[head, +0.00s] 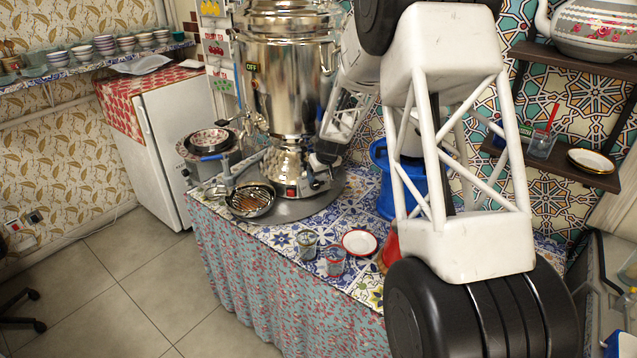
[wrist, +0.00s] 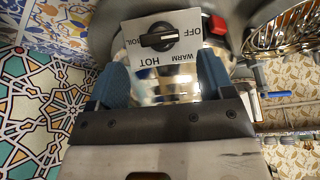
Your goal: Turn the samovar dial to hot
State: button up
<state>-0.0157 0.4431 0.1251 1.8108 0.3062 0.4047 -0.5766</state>
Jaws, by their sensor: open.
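The samovar (head: 285,85) is a tall shiny metal urn standing on the tiled counter. Its dial (wrist: 160,38) is a black knob on a pale plate marked OFF, WARM, HOT and BOIL, seen in the wrist view. The knob's handle lies roughly across the plate, between the OFF and BOIL sides; which end is its pointer I cannot tell surely. The dial is hidden in the head view. My gripper (wrist: 160,72) is open, with blue fingers either side of the plate's lower part and the knob beyond the gap between them. In the head view it is at the samovar's right side, by its base.
A red switch (head: 291,191) is on the samovar's base. A grill pan (head: 250,200) stands front left of it. Glasses (head: 307,244), a small saucer (head: 359,243) and a blue container (head: 385,190) crowd the counter to the right. Shelves (head: 570,175) hang on the right wall.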

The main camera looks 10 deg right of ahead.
aim_at(321, 183)
jog(key=shift+x, duration=2.5)
jog(key=shift+c, duration=0.4)
jog(key=c, duration=0.8)
jog(key=shift+c, duration=0.2)
jog(key=shift+m+y, duration=0.3)
jog(key=shift+m, duration=0.1)
jog(key=m+y, duration=0.2)
jog(key=m, duration=0.1)
jog(key=shift+d+f, duration=0.1)
jog(key=shift+d, duration=0.15)
jog(key=m+y, duration=0.1)
jog(key=m, duration=0.1)
jog(key=m+y, duration=0.1)
jog(key=m, duration=0.2)
jog(key=shift+d+f+y, duration=0.1)
jog(key=shift+y, duration=0.3)
